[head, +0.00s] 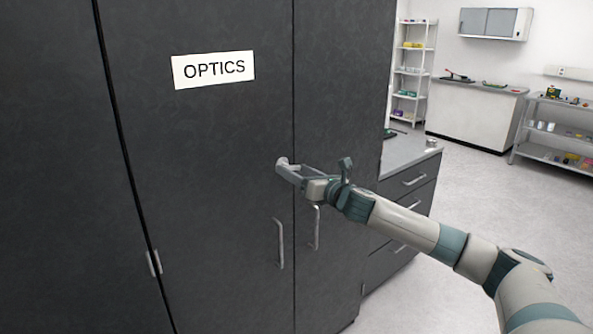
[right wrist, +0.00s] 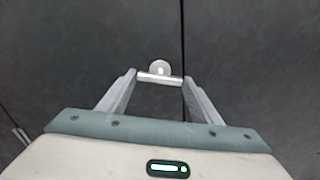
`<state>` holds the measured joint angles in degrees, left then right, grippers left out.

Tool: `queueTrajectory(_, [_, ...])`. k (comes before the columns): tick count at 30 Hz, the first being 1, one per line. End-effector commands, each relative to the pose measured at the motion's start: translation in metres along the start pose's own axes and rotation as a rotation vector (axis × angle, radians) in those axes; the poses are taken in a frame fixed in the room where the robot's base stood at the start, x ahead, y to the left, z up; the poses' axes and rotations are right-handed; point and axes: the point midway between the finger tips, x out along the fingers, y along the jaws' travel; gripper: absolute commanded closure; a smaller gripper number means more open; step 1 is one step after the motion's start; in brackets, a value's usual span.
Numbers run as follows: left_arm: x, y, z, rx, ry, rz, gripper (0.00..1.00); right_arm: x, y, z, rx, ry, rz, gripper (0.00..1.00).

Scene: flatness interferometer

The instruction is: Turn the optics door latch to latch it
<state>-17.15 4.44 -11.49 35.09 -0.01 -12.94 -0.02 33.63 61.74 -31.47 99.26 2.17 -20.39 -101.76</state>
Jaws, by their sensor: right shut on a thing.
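The dark optics cabinet door (head: 205,150) fills the left and middle of the head view and bears a white OPTICS label (head: 213,70). The latch (head: 282,163) is a small light metal piece on the door near the seam between the two doors. In the right wrist view the latch (right wrist: 160,77) shows a round base and a bar lying level between the fingertips. My right gripper (head: 283,170) is shut on the latch bar, with a finger at each end in the wrist view (right wrist: 160,80). My left gripper is not in view.
Two vertical door handles (head: 280,243) and (head: 316,228) stand out below the latch. A hinge (head: 154,262) is at the door's left edge. A drawer unit (head: 405,195) stands right of the cabinet, behind my right arm. Open floor lies to the right.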

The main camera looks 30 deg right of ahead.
Motion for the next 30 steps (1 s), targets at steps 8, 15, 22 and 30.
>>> queueTrajectory(8, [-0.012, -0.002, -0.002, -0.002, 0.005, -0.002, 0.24, 0.000, 0.000, 0.002, 0.252, 0.000, -0.001, 0.64])
queueTrajectory(15, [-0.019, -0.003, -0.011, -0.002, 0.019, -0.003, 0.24, 0.000, 0.000, 0.002, 0.482, -0.001, 0.000, 0.64])
queueTrajectory(22, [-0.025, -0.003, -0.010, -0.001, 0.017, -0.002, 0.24, 0.000, 0.000, 0.002, 0.701, -0.001, -0.001, 0.64])
queueTrajectory(30, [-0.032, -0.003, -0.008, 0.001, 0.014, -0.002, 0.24, 0.000, -0.001, 0.001, 0.955, -0.001, -0.002, 0.64])
